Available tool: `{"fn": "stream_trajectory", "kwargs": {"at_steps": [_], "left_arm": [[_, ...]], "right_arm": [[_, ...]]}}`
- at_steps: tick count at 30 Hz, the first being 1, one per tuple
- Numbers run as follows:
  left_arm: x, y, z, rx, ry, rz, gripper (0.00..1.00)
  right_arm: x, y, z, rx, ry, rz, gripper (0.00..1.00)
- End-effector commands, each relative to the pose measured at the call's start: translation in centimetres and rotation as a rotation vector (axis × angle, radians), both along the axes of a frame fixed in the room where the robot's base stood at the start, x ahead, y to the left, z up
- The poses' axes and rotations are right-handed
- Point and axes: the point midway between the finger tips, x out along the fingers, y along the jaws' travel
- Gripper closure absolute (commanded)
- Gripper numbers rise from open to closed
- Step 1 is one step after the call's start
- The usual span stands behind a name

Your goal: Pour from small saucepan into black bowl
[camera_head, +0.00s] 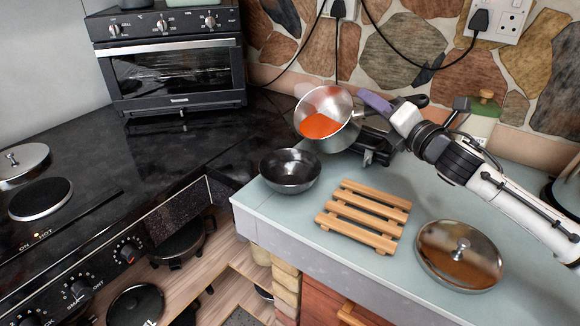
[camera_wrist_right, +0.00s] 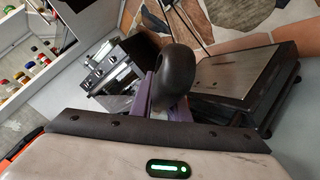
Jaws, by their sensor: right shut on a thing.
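The small saucepan (camera_head: 341,138) is steel and holds orange-red contents. It is tilted with its opening toward the camera and the left, raised above the worktop. My right gripper (camera_head: 378,101) is shut on its handle, from the right. In the right wrist view the dark handle end (camera_wrist_right: 173,75) sticks up between the purple fingers (camera_wrist_right: 145,100). The black bowl (camera_head: 290,172) stands upright on the worktop corner, below and left of the pan; its visible inside looks empty. My left gripper is not in view.
A wooden slatted trivet (camera_head: 362,215) and a steel lid (camera_head: 459,254) lie on the pale worktop (camera_head: 330,270). A dark appliance (camera_head: 376,140) stands behind the pan. A black oven (camera_head: 170,75) is at the back left, a hob (camera_head: 40,200) at the left.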

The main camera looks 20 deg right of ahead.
Motion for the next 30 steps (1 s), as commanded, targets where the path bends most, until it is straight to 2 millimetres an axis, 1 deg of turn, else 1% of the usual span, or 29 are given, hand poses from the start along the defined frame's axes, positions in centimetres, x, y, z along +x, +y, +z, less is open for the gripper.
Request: {"fn": "stream_trajectory", "kwargs": {"at_steps": [1,30], "left_arm": [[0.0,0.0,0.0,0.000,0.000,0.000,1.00],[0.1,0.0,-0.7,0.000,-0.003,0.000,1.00]], "right_arm": [[0.0,0.1,0.6,-0.007,-0.012,0.002,1.00],[-0.6,1.5,2.1,-0.124,-0.058,0.001,1.00]]}}
